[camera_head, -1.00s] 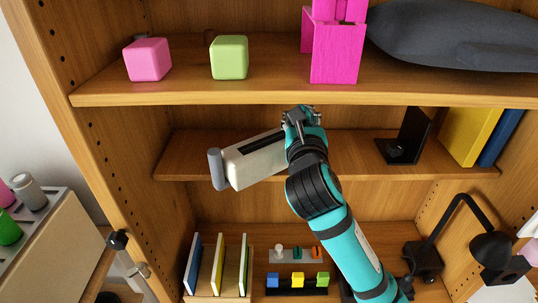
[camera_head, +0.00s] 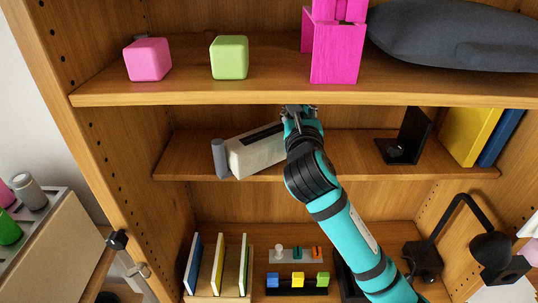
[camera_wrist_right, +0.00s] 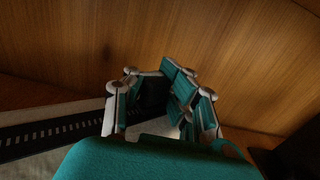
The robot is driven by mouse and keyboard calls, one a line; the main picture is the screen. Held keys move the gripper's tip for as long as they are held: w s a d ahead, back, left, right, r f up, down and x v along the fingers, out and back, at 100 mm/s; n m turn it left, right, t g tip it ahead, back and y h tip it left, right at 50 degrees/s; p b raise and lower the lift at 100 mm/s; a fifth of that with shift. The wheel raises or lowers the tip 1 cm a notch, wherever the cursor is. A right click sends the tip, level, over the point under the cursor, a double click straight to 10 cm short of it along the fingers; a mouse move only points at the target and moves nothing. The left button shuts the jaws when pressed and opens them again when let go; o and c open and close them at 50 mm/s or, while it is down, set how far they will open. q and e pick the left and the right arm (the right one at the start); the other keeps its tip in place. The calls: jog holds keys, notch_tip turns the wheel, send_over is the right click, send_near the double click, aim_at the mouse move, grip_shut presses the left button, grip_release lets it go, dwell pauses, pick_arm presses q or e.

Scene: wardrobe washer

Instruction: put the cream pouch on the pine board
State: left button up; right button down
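The cream pouch (camera_head: 262,157) is a blocky cream piece with a dark strip along its top and a grey rounded end piece at its left. It is tilted, left end lower, at the middle shelf. My right gripper (camera_head: 298,112) is shut on its right end. In the right wrist view, the gripper (camera_wrist_right: 168,95) has its fingers close around the pouch's end, and the dark strip runs off left. The wooden middle shelf (camera_head: 190,160) looks like the pine board. I cannot tell whether the pouch touches it. My left gripper is out of view.
A black bookend (camera_head: 410,135) and yellow and blue books (camera_head: 470,138) stand right on the middle shelf. The upper shelf (camera_head: 200,94) overhangs close above my gripper. Below are upright books (camera_head: 218,265), small coloured blocks (camera_head: 297,280) and a black lamp (camera_head: 490,245).

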jog(key=shift+f, duration=0.4)
jog(key=c, duration=1.2)
grip_release()
jog(key=shift+s, duration=0.1)
jog(key=s, duration=1.1)
jog(key=shift+s, duration=0.4)
